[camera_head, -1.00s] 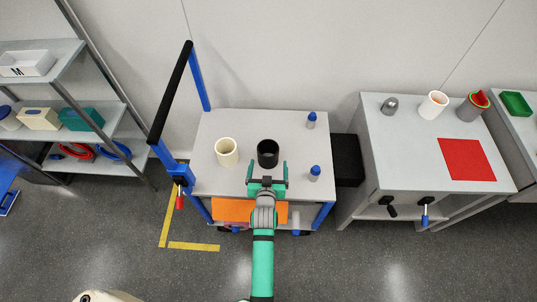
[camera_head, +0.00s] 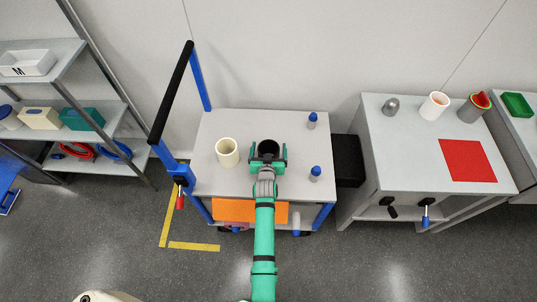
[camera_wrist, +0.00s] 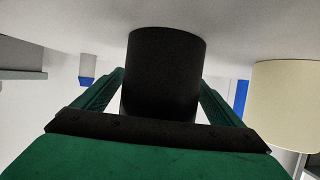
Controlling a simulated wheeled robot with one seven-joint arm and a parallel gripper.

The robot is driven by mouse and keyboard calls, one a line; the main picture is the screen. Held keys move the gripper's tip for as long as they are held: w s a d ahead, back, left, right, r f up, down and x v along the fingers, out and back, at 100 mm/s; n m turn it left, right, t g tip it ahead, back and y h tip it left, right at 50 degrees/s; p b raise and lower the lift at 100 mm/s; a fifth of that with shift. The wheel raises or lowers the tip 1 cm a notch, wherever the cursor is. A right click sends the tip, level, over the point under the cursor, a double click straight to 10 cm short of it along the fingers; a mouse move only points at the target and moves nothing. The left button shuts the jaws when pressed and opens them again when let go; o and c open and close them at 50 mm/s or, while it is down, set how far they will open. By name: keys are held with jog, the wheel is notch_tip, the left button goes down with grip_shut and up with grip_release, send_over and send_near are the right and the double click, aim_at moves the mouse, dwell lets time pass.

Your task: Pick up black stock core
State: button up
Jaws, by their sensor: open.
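The black stock core (camera_head: 268,147) is a short dark hollow cylinder standing upright on the grey top of the cart (camera_head: 220,184). In the wrist view the black core (camera_wrist: 164,75) fills the middle of the picture. My gripper (camera_head: 268,154) is open and green, with one finger at each side of the core. In the wrist view my gripper (camera_wrist: 160,95) has its fingers flanking the core, with a gap visible on both sides near the base. The far side of the core is hidden in the wrist view.
A cream core (camera_head: 227,153) stands left of the black one and shows at the right in the wrist view (camera_wrist: 287,105). The cart's blue post and black handle (camera_head: 170,92) rise at the left.

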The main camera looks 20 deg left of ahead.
jog(key=shift+w+a+f, duration=0.1)
jog(key=shift+w+f, duration=0.05)
jog(key=shift+w, duration=0.2)
jog(key=shift+d, duration=0.3)
jog(key=shift+a, duration=0.3)
jog(key=c, duration=0.4)
jog(key=shift+s+a, duration=0.1)
jog(key=shift+s, duration=0.05)
jog(key=c, duration=0.6)
jog(key=shift+c, duration=1.2)
